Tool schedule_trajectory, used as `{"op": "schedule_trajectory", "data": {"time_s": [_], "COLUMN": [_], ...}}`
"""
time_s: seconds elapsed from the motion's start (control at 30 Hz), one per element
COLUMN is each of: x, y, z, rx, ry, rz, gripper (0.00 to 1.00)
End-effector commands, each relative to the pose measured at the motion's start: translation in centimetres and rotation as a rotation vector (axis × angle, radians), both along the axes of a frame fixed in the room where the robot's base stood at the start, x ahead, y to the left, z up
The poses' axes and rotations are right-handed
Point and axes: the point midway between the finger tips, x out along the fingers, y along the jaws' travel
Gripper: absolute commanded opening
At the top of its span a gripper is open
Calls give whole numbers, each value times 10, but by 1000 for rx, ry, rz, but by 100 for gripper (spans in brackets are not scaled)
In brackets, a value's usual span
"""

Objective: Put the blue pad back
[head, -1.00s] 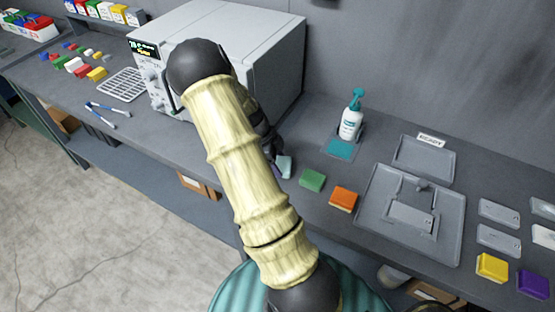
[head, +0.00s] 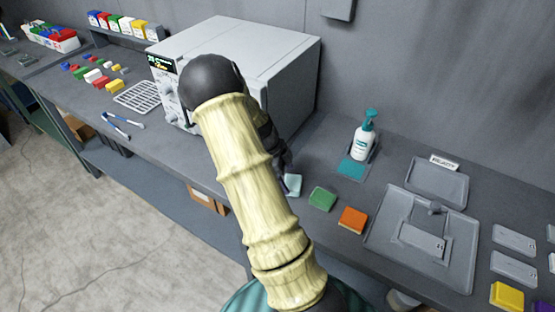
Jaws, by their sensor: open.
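A pale blue pad (head: 294,185) is on the grey bench, in a row with the green and orange pads and at their left end. My gripper (head: 286,168) is right at the pale blue pad, just above and left of it in the picture. My arm hides much of the gripper and part of the pad's surroundings. The gripper is open; whether its fingers touch the pad I cannot tell.
A green pad (head: 322,199) and an orange pad (head: 352,220) lie close by on the right. A pump bottle (head: 363,143) stands behind a teal square (head: 352,168). A grey fixture tray (head: 384,250) lies right; a white oven-like box (head: 270,60) stands behind my arm.

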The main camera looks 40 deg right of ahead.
Motion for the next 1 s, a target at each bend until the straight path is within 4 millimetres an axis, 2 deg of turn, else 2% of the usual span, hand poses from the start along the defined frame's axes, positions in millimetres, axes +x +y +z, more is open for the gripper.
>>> {"op": "schedule_trajectory", "data": {"time_s": [0.3,0.5,0.67,1.0], "x": [19,26,28,28], "y": [17,25,27,27], "z": [57,85,94,93], "rx": [-1,0,0,0], "ry": [-6,-3,-1,0], "rz": [4,3,0,0], "gripper": [86,86,86,86]}}
